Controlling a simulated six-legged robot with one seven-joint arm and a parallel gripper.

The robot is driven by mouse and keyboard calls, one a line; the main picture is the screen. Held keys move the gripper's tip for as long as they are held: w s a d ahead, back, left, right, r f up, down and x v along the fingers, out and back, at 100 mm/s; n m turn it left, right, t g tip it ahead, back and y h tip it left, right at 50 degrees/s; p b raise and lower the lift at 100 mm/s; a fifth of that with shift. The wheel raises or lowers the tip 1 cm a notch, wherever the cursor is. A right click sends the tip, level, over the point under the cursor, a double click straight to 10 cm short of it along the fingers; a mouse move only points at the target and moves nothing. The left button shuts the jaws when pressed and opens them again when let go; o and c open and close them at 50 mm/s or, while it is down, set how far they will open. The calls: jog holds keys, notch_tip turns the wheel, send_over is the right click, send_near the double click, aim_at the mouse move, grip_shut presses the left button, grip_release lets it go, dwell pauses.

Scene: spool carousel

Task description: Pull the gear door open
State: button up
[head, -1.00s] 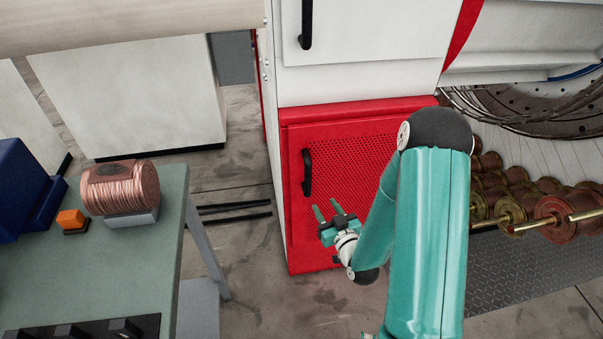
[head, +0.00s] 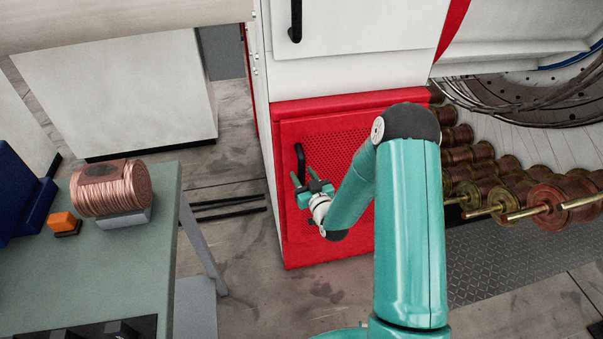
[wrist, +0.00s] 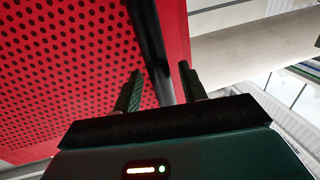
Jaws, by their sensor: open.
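The gear door (head: 340,135) is a red perforated panel low on the white machine, and it looks shut. Its black vertical handle (head: 300,160) is near the door's left edge. My gripper (head: 304,179) is at the lower end of the handle with its fingers pointing up. In the wrist view the open fingers (wrist: 160,88) stand apart, and the dark handle bar (wrist: 152,50) runs down between them in the picture. I cannot tell whether either finger touches it. The red door (wrist: 70,60) fills the left of that view. My arm hides the door's right part.
A green-grey table (head: 120,260) at left bears a copper wire spool (head: 112,188) and an orange block (head: 62,222). Rows of copper spools on rods (head: 490,175) stand at right. A white upper door with a black handle (head: 295,20) is above. Floor in front is clear.

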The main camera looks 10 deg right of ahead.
jog(key=shift+w+a, duration=0.2)
jog(key=shift+w, duration=0.6)
grip_shut()
jog(key=shift+s, duration=0.2)
